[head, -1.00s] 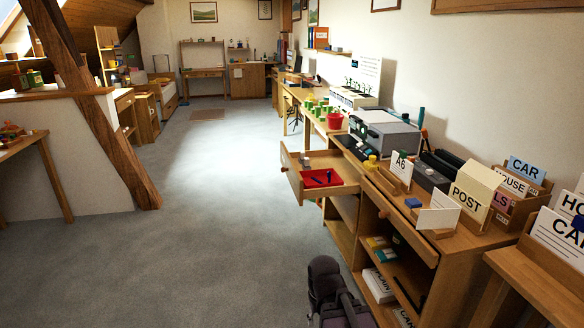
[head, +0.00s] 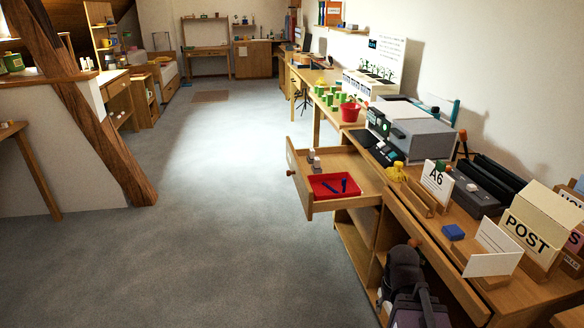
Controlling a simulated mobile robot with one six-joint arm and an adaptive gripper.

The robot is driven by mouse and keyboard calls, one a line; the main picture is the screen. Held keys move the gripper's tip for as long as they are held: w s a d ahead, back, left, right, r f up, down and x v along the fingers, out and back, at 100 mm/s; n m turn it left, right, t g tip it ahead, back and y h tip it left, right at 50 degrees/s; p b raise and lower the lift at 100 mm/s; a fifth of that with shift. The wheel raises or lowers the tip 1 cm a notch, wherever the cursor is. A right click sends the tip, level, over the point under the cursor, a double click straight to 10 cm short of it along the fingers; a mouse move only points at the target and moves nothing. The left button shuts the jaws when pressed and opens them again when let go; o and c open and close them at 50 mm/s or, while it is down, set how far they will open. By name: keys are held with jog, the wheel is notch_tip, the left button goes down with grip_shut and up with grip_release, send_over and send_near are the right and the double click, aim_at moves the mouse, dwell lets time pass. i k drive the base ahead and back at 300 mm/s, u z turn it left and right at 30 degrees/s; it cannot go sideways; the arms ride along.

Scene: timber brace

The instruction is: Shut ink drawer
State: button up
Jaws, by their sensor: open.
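The ink drawer (head: 299,182) is pulled well out of the wooden desk and stands open over the floor, left of the desk's front. It has a round knob on its front. A red tray (head: 319,190) with small blue items lies in it, and small grey and white items stand beside the tray. Part of my own dark arm (head: 404,272) shows at the bottom, in front of the desk and to the right of the drawer. It is apart from the drawer in the picture. My gripper's fingers cannot be made out.
The desktop holds a grey printer-like machine (head: 422,135), a yellow object (head: 396,173), an A6 card (head: 437,179), a blue block (head: 453,232) and a POST box (head: 538,228). Open shelves are below the desk. Carpet floor (head: 220,230) left of the drawer is clear. A timber brace (head: 85,115) slants at left.

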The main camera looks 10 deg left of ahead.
aim_at(365, 186)
jog(key=u, duration=0.2)
jog(key=i, duration=1)
jog(key=u, duration=0.4)
